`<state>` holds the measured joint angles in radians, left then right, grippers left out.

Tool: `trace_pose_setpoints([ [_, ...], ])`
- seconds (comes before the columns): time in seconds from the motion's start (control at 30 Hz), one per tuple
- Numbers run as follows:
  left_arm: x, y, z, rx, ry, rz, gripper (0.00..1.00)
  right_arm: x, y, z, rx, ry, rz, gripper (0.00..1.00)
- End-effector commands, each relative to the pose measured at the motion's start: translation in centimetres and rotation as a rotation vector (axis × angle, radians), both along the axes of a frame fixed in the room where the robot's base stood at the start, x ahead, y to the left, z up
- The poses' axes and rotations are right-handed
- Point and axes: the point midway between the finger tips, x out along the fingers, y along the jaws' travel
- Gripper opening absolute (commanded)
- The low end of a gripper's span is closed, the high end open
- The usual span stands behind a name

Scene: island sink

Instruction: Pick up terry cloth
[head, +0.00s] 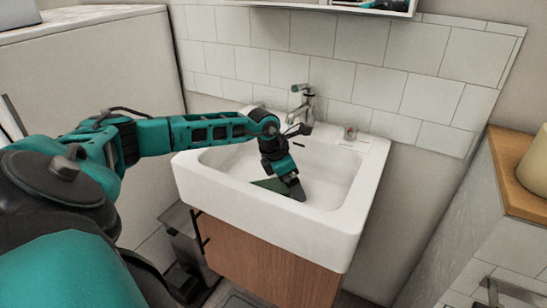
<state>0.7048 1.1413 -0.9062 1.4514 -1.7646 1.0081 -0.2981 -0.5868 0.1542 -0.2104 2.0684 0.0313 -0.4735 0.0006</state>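A dark green piece of cloth (267,185), which looks like the terry cloth, lies in the basin of the white sink (215,185) near its front inner wall. Only part of it shows, because my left gripper covers the rest. My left gripper (297,192) points down into the basin, with its tip at the right end of the cloth. It overlaps the cloth in this view. I cannot tell whether the fingers are open or shut, or whether they touch the cloth. My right gripper is not in view.
A metal faucet (303,103) stands at the back of the sink, close to my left wrist. A small clear item (350,133) sits on the sink's back right ledge. The raised rim surrounds the gripper. A wooden-topped counter (515,178) is on the right.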

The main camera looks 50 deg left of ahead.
Motion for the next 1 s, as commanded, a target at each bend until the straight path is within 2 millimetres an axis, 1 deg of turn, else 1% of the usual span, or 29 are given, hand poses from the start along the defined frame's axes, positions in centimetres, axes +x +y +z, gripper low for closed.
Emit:
trace_pose_setpoints([
  [0.07,0.0,0.0,0.1,0.0,0.0,0.0,1.0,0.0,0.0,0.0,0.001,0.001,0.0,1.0],
  [0.6,0.0,0.0,0.1,0.0,0.0,0.0,0.49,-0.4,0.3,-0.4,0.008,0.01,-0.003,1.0],
  [0.87,0.0,0.0,0.4,0.0,0.0,0.0,0.48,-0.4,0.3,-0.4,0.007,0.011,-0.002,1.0],
  [1.0,0.0,0.0,1.4,0.0,-0.001,-0.001,0.48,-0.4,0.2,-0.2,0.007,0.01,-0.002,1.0],
])
